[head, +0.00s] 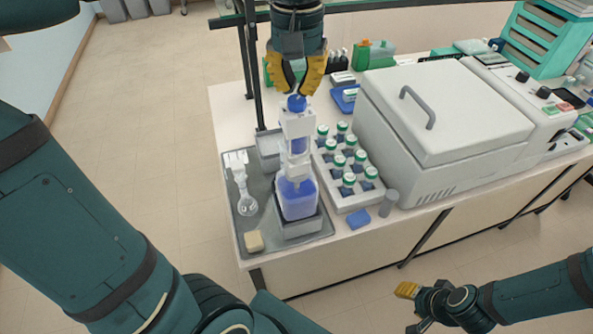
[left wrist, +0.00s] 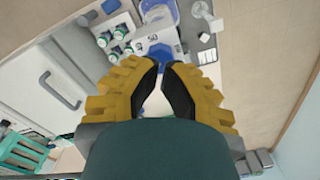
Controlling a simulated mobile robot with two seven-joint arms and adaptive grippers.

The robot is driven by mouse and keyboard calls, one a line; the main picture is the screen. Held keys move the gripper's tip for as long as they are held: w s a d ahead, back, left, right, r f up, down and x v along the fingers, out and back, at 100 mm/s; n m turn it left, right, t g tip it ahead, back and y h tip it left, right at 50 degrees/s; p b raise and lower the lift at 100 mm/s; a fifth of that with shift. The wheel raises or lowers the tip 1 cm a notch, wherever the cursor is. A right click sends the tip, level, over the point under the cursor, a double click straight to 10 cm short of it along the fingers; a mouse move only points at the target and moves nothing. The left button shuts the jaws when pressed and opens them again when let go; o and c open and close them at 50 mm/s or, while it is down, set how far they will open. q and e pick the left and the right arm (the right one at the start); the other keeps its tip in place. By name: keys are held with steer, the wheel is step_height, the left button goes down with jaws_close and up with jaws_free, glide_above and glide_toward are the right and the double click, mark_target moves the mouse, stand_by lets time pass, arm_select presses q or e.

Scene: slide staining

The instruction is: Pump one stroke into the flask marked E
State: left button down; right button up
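A bottle of blue liquid (head: 297,203) stands on a grey block on the tray, with a white pump body (head: 297,125) and a blue knob (head: 297,104) on top. My left gripper (head: 297,92) points down over the knob, its yellow fingertips a small gap apart. The left wrist view shows the fingertips (left wrist: 158,66) just in front of the knob (left wrist: 160,54); contact is unclear. A clear flask (head: 246,205) is left of the bottle; no letter E is legible. My right gripper (head: 410,308) is away at lower right, its opening unclear.
The grey tray (head: 270,243) also holds a beige block (head: 254,241). A white rack (head: 358,201) of green-capped vials is right of the bottle, beside a large white lidded machine (head: 440,110). A blue block (head: 358,219) lies near the bench's front edge.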

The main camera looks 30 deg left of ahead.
mark_target(297, 99)
arm_select(q)
steer(key=shift+f+b, duration=1.2)
steer(key=shift+f, duration=0.75)
steer(key=shift+r+p, duration=2.4)
steer(key=shift+r, duration=0.2)
step_height(297, 99, up, 5)
steer(key=p, duration=0.4)
steer(key=shift+r+p, duration=0.1)
steer(key=shift+p, duration=0.25)
